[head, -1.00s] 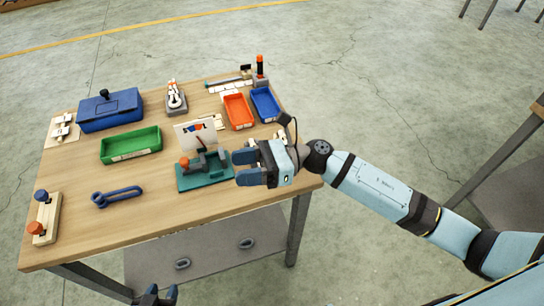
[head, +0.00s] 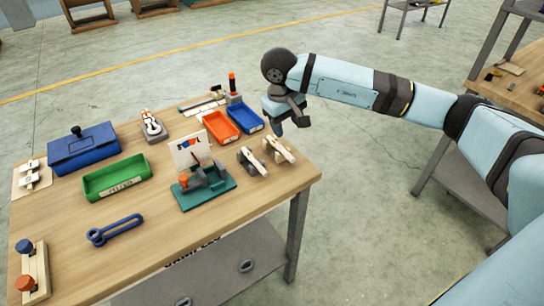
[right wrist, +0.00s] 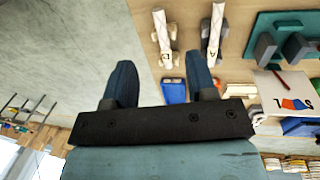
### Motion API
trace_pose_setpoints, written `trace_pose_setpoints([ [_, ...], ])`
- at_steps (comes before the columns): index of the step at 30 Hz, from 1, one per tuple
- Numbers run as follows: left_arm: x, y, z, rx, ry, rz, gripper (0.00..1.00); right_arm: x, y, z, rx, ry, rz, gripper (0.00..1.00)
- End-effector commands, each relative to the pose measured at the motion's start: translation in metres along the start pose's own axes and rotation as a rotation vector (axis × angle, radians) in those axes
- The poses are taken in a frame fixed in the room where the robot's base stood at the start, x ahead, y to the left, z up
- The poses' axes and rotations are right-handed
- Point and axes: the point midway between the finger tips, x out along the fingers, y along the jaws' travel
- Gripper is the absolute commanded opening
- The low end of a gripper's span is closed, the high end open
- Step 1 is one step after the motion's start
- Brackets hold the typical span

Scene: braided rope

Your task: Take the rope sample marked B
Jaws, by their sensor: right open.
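The left sample (head: 253,162) is the one nearer the green fixture, and in the right wrist view this sample (right wrist: 212,42) bears a mark like an A. The right sample (head: 279,150) also shows in the right wrist view (right wrist: 162,38), with a mark too small to read surely. My right gripper (head: 290,128) is open and empty, above and beyond the right sample in the head view. Its two fingers (right wrist: 160,78) stand apart in the right wrist view. My left gripper is out of view.
The green fixture (head: 214,191) with an upright white card stands left of the samples. Orange (head: 221,128) and blue (head: 246,119) bins stand behind them. A green bin (head: 116,181) and blue box (head: 84,150) are further left. Floor lies beyond the table's right edge.

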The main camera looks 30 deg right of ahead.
Motion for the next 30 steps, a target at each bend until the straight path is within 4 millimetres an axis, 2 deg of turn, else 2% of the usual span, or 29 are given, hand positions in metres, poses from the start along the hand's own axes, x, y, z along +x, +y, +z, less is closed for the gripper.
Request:
trace_pose_setpoints([
  [4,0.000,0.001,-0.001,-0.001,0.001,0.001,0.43,0.007,0.009,-0.001,-0.011,-0.001,0.033,0.52],
  [13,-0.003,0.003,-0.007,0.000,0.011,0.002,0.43,0.064,0.009,-0.001,-0.009,-0.002,0.030,0.52],
  [23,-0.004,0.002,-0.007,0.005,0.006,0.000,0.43,0.093,0.006,-0.003,-0.011,0.000,0.028,0.52],
  [30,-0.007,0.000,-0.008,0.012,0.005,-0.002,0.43,0.128,0.002,-0.006,-0.011,-0.001,0.027,0.52],
])
